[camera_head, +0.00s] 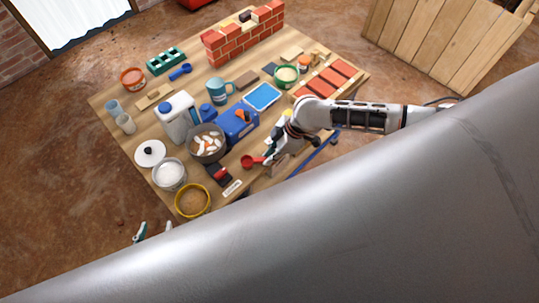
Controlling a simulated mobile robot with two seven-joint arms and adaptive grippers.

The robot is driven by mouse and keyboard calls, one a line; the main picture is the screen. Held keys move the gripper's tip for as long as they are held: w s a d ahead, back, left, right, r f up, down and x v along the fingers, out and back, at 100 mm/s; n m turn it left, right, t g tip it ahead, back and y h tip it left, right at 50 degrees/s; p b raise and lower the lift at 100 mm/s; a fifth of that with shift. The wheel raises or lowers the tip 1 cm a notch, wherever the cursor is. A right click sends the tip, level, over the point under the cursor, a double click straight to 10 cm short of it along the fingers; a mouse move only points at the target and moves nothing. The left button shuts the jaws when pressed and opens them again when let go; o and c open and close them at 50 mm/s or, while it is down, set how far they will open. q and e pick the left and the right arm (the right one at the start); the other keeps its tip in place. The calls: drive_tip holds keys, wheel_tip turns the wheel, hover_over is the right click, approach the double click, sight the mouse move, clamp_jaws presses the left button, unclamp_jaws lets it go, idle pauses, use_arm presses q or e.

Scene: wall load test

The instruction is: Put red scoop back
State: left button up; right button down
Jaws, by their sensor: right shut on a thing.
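The red scoop (247,162) is at the front right part of the table, its round bowl pointing left. My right gripper (267,158) reaches in from the right and is shut on the scoop's handle end. The fingers partly hide the handle, and I cannot tell whether the bowl touches the tabletop. My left gripper (153,231) shows only its fingertips past the table's front left corner. They are apart and empty; a large grey surface hides the rest.
A dark pot (207,157) of pale pieces, a black and red item (219,175) and a white label (232,188) lie left of the scoop. A white tub (169,174) and yellow-rimmed bowl (192,214) stand front left. A blue container (237,126) and brick wall (243,42) stand behind.

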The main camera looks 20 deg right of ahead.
drive_tip(key=shift+f, duration=0.1)
use_arm(q)
drive_tip(key=shift+s+a+f, duration=0.15)
drive_tip(key=shift+s+f, duration=0.2)
drive_tip(key=shift+f, duration=0.25)
drive_tip(key=shift+w, duration=0.15)
use_arm(e)
drive_tip(key=shift+f, duration=0.45)
use_arm(q)
drive_tip(key=shift+r, duration=0.1)
use_arm(e)
drive_tip(key=c, duration=2)
unclamp_jaws()
drive_tip(key=o, duration=0.4)
